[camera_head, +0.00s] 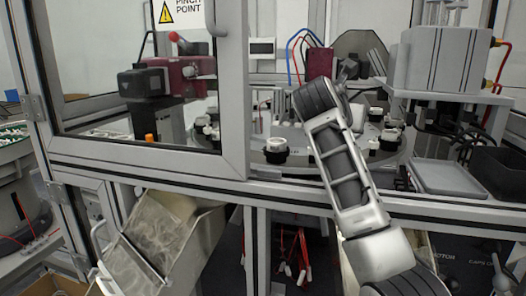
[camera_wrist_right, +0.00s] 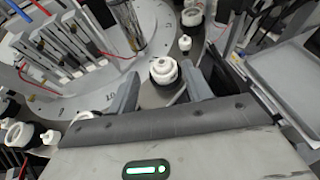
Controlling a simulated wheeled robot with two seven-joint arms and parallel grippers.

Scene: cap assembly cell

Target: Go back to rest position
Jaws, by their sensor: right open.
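My right arm (camera_head: 345,170) reaches up from the lower right of the head view, over the machine's front frame and into the cell. In the right wrist view my right gripper (camera_wrist_right: 162,84) is open, its two grey fingers apart. A white stepped cap part on a dark round base (camera_wrist_right: 164,70) shows between and just beyond the fingertips. I cannot tell how high the fingers are above it. Nothing is visibly gripped. In the head view the gripper's fingers are not clear behind the wrist. My left gripper is not in view.
The round grey turntable (camera_head: 250,157) carries several black-and-white fixtures, one (camera_head: 276,150) left of my arm. A framed glass door (camera_head: 233,100) stands to the left. A grey press unit (camera_head: 440,60) and flat grey tray (camera_head: 447,177) are to the right. A bin (camera_head: 165,235) hangs below.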

